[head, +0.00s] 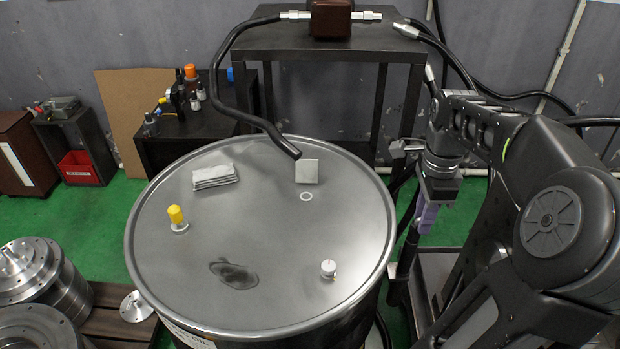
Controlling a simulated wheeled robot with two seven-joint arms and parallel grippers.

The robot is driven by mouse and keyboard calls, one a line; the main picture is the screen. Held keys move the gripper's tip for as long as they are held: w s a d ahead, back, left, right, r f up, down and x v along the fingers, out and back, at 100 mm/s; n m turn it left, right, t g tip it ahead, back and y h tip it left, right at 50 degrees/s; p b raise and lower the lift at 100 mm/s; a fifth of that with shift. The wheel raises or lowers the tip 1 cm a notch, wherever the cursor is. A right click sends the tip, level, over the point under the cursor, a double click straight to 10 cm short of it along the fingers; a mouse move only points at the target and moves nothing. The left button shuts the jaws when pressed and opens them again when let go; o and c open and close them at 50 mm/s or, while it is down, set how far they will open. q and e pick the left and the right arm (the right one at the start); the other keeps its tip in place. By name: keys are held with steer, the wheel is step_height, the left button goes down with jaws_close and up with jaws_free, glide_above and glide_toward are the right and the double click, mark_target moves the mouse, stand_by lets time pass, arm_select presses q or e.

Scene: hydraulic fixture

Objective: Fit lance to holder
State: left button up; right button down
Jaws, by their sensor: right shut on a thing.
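My right gripper (429,205) is to the right of the large steel drum (205,275), pointing down just past its rim. It is shut on what appears to be the lance, a dark rod (405,242) that slants down beside the drum; the grip itself is partly hidden. The rod's lower end is hidden behind the drum and my arm. I cannot tell the holder for certain; a small grey square plate (307,170) stands on the drum lid beside a white ring mark (306,196). My left gripper is not in view.
A black hose (222,75) runs from the brown pump box (331,18) on the dark table (290,42) and ends over the drum's far rim. A yellow-capped fitting (176,216), folded cloth (214,176) and silver knob (328,269) are on the lid. Metal cylinders (62,285) stand at left.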

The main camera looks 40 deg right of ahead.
steer(key=shift+f, duration=0.1)
stand_by(0.4)
steer(key=c, duration=1.1)
jaws_free()
steer(key=shift+c, duration=0.2)
step_height(320, 180, up, 6)
steer(key=shift+f, duration=0.2)
step_height(320, 180, up, 2)
steer(key=shift+r+p, duration=0.15)
steer(key=shift+p, duration=0.7)
